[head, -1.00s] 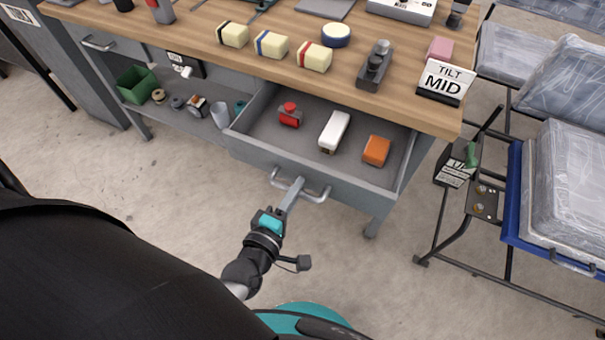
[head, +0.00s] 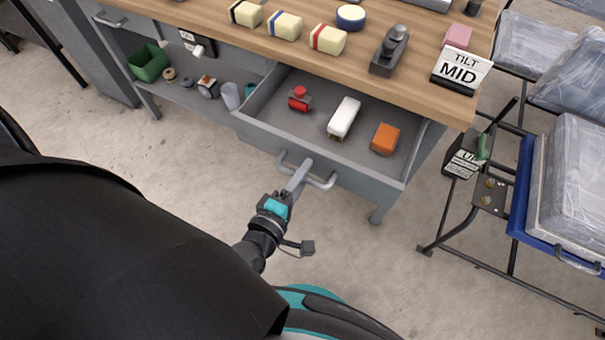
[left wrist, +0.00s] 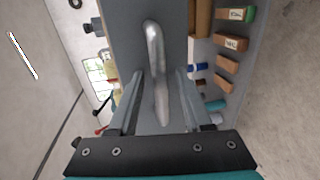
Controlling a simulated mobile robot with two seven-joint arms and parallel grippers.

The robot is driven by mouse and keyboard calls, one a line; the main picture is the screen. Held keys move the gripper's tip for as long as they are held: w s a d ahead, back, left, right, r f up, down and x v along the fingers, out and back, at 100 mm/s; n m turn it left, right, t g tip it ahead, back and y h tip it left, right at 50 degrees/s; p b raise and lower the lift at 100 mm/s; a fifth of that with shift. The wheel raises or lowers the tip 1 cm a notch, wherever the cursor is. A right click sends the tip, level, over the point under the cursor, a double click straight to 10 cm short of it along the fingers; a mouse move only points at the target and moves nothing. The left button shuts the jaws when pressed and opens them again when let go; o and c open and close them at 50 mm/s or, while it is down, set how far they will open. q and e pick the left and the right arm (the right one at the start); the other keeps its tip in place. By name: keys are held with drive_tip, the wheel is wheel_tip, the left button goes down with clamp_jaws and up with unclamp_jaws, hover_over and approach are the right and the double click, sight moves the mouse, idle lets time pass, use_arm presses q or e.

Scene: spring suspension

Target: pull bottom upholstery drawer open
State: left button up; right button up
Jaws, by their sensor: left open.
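A grey drawer (head: 262,134) under the wooden bench top stands pulled out. It holds a red-topped item, a white item and an orange block. Its bar handle (head: 325,184) is on the front panel. My left gripper (head: 301,174) is at the middle of the handle. In the left wrist view, the open left gripper (left wrist: 158,98) has one finger on each side of the handle (left wrist: 154,55), with gaps visible between bar and fingers. My right gripper is not in view.
The bench top (head: 300,50) carries several foam blocks, a dark tool (head: 390,52) and a "TILT MID" sign (head: 460,70). A lower shelf at left holds a green bin (head: 149,62). A metal frame with a blue-edged tray (head: 521,190) stands at right. Floor before the drawer is clear.

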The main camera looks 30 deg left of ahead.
use_arm(q)
drive_tip(key=p+v, duration=0.2)
drive_tip(key=v, duration=1)
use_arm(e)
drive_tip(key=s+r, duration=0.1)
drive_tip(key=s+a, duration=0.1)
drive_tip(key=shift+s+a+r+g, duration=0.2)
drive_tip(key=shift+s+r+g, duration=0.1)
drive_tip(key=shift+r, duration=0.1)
use_arm(q)
drive_tip(key=shift+d, duration=0.1)
